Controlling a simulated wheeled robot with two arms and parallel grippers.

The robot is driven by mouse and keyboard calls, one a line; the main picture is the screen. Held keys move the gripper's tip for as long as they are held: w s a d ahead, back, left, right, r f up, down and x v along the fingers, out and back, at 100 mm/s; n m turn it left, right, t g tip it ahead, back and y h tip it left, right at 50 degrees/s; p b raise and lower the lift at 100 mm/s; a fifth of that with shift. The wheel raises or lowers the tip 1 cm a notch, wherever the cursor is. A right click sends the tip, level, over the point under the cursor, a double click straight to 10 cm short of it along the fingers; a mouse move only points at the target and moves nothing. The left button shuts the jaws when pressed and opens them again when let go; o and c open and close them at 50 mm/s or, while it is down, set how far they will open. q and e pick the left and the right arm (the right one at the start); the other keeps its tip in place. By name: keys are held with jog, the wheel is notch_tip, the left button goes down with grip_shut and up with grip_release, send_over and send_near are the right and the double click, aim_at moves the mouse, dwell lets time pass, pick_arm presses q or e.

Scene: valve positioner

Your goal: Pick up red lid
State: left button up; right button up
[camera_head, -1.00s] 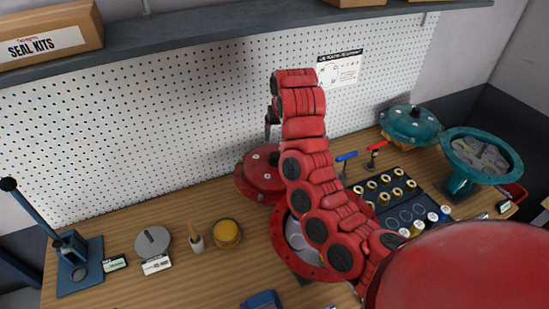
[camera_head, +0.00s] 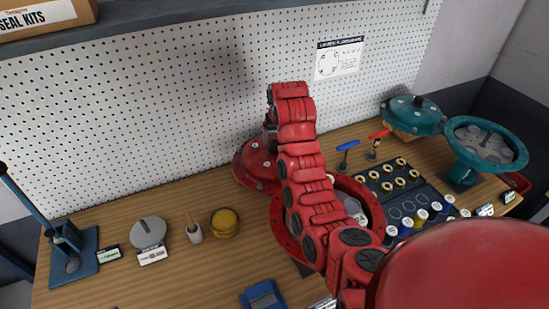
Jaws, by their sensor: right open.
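The red lid (camera_head: 256,166) is a round, flanged cover at the back of the bench against the pegboard, just left of my right arm, which hides its right part. My right arm is red and reaches in from the lower right. My right gripper (camera_head: 269,136) is a small dark shape at the arm's far end, just above the lid in the picture. It is open and mostly hidden by the arm; I cannot tell whether it touches the lid. The red round housing (camera_head: 285,232) stands in front of the lid, partly behind my arm. My left gripper is not in view.
A teal lid (camera_head: 413,112) and teal housing (camera_head: 484,146) stand at the right. A dark tray (camera_head: 407,203) holds brass rings. A yellow tin (camera_head: 224,222), grey disc (camera_head: 148,233) and blue press (camera_head: 75,255) stand left. The front-left bench (camera_head: 180,285) is mostly clear.

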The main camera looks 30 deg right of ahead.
aim_at(275, 143)
jog(key=shift+w+f, duration=0.1)
jog(key=shift+f, duration=0.15)
jog(key=p+x, duration=0.3)
jog(key=shift+w+f, duration=0.2)
jog(key=shift+w, duration=0.2)
jog(key=shift+w+f, duration=0.2)
jog(key=shift+f, duration=0.5)
grip_shut()
dwell(0.5)
